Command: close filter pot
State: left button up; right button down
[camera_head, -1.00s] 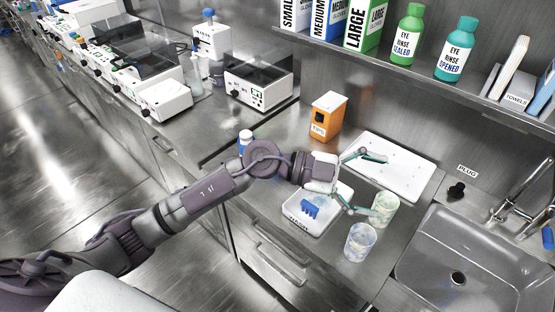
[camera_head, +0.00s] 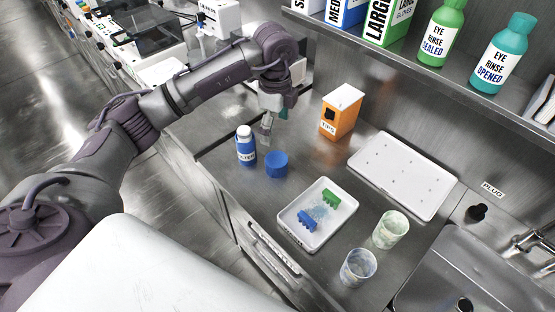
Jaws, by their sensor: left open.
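The pot (camera_head: 246,148) stands upright on the steel counter, blue with a white label that I cannot read fully. Its top shows pale, and I cannot tell whether it is open. My left gripper (camera_head: 267,130) points down behind and slightly right of the pot, above and behind the blue piece. It is open, seen edge-on, and I see nothing held in it. My right gripper is not in view.
An orange tips box (camera_head: 341,112) stands right of the gripper. A white tray (camera_head: 318,239) holds blue and green racks. Two cups, one greenish (camera_head: 390,230) and one bluish (camera_head: 358,268), stand near the sink (camera_head: 470,275). A white perforated board (camera_head: 405,175) lies behind.

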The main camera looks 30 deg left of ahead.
aim_at(278, 160)
pick_arm(q)
notch_tip(278, 160, down, 8)
jog(key=shift+w+d+r+p, duration=0.1)
jog(key=shift+r+p, duration=0.1)
jog(key=shift+p, duration=0.35)
jog(key=shift+f, duration=0.7)
jog(key=shift+d+f+p, duration=0.1)
jog(key=shift+f+p, duration=0.25)
jog(key=shift+f, duration=0.05)
jog(key=f+p, duration=0.1)
jog(key=f, duration=0.3)
jog(key=shift+d+f, duration=0.1)
jog(key=shift+d, duration=0.1)
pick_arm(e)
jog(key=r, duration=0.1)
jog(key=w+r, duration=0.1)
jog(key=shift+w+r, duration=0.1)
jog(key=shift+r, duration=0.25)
